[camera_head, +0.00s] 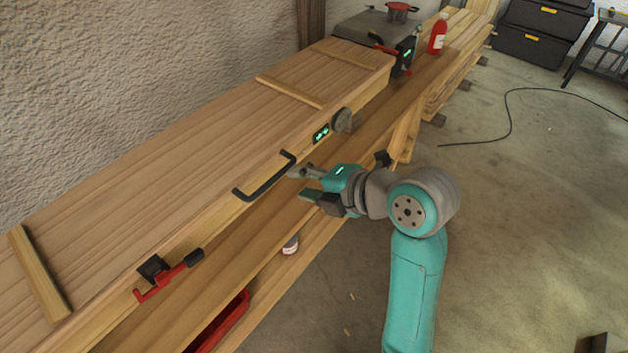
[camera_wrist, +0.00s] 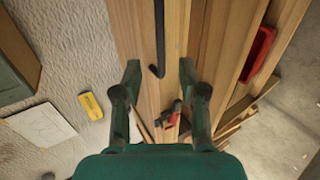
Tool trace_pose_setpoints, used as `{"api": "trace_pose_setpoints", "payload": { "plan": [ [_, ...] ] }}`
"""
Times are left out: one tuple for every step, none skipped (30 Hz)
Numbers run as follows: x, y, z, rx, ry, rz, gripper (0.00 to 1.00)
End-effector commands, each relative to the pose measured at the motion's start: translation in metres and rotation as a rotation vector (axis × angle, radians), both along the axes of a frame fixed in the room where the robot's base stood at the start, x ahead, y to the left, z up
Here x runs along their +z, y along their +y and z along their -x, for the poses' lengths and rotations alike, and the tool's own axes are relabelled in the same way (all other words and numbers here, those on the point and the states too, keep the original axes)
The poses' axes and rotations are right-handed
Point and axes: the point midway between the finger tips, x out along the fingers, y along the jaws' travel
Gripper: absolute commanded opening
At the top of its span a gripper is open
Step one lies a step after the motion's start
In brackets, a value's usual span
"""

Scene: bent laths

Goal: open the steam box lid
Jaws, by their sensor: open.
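The steam box is a long wooden box along the wall in the head view, and its plank lid (camera_head: 190,140) lies flat and shut on top. A black bar handle (camera_head: 264,182) is fixed along the lid's front edge; part of it shows in the wrist view (camera_wrist: 158,40). My gripper (camera_head: 298,183) is open and empty, just in front of the handle's right end. In the wrist view the handle's bar lies between the lines of my two fingers (camera_wrist: 159,68). I cannot tell its depth from them.
A red latch (camera_head: 168,275) sits at the box's front left. A round knob (camera_head: 342,121) and a green-lit display (camera_head: 321,134) are right of the handle. A red bottle (camera_head: 438,34) stands on the bench at the back. The floor at right is mostly clear, with a black cable (camera_head: 510,115).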

Motion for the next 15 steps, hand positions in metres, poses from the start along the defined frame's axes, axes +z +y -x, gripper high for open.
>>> {"api": "trace_pose_setpoints", "payload": {
  "plan": [
    [-0.004, 0.006, -0.003, 0.003, 0.002, 0.001, 0.42],
    [-0.006, 0.008, -0.005, 0.003, 0.002, 0.001, 0.42],
    [-0.008, 0.012, -0.008, 0.003, 0.002, 0.000, 0.42],
    [-0.010, 0.014, -0.010, 0.003, 0.002, 0.000, 0.42],
    [-0.012, 0.017, -0.012, 0.003, 0.002, 0.001, 0.42],
    [-0.015, 0.021, -0.015, 0.002, 0.002, 0.001, 0.42],
    [-0.017, 0.023, -0.017, 0.001, 0.002, 0.000, 0.42],
    [-0.019, 0.026, -0.019, 0.001, 0.002, 0.000, 0.42],
    [-0.021, 0.029, -0.022, 0.002, 0.004, 0.000, 0.42],
    [-0.023, 0.032, -0.024, 0.001, 0.003, -0.001, 0.42],
    [-0.025, 0.035, -0.026, 0.001, 0.002, 0.000, 0.42],
    [-0.028, 0.038, -0.029, 0.001, 0.003, 0.000, 0.42],
    [-0.030, 0.040, -0.031, 0.001, 0.003, -0.001, 0.42],
    [-0.031, 0.043, -0.033, 0.000, 0.001, -0.001, 0.42],
    [-0.033, 0.046, -0.035, 0.001, 0.002, 0.000, 0.42]
  ]
}}
